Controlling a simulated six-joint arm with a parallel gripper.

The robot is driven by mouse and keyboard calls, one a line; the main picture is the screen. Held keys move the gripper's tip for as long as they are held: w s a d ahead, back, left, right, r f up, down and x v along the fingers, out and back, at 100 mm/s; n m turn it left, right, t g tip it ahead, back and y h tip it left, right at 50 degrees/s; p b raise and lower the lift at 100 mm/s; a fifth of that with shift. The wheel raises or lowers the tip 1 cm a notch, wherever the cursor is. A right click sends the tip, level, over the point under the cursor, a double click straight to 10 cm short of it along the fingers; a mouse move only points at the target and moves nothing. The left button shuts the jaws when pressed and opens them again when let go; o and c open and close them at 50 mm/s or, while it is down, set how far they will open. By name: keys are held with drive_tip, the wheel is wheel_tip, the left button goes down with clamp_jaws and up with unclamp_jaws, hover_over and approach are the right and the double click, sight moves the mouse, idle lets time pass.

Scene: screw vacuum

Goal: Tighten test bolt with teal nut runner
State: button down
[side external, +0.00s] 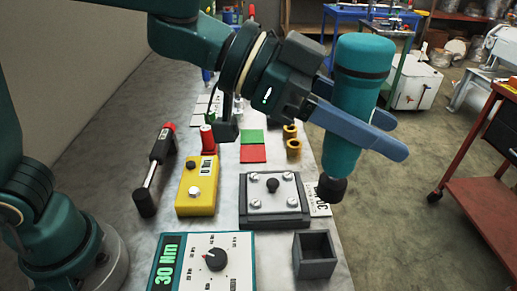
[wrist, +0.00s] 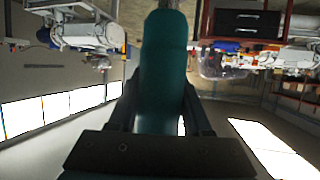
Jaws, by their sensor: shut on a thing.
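My gripper (side external: 352,128) is shut on the teal nut runner (side external: 357,75), its blue-grey fingers on either side of the body. The nut runner is held upright in the air with its black socket end (side external: 332,190) pointing down, to the right of the test plate. The wrist view shows the nut runner body (wrist: 164,75) between the dark fingers. The test plate (side external: 274,196) is a grey block with a pale top, several silver screws at its corners and a dark round-headed bolt (side external: 272,185) in the middle. The bolt stands apart from the socket.
A grey open box (side external: 314,255) stands at the table's front right. A controller (side external: 203,262) reads "30 Nm".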

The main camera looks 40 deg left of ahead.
drive_tip(key=s+a+f+m+g+h, duration=0.2)
drive_tip(key=s+a+f+m+g, duration=0.3)
drive_tip(key=a+f, duration=0.1)
drive_tip(key=a+f+n+t+y, duration=0.1)
drive_tip(key=a+n+t, duration=0.4)
drive_tip(key=a, duration=1.3)
drive_tip(key=shift+s+a+f+y, duration=0.15)
drive_tip(key=shift+a+y, duration=0.05)
drive_tip(key=shift+y, duration=0.2)
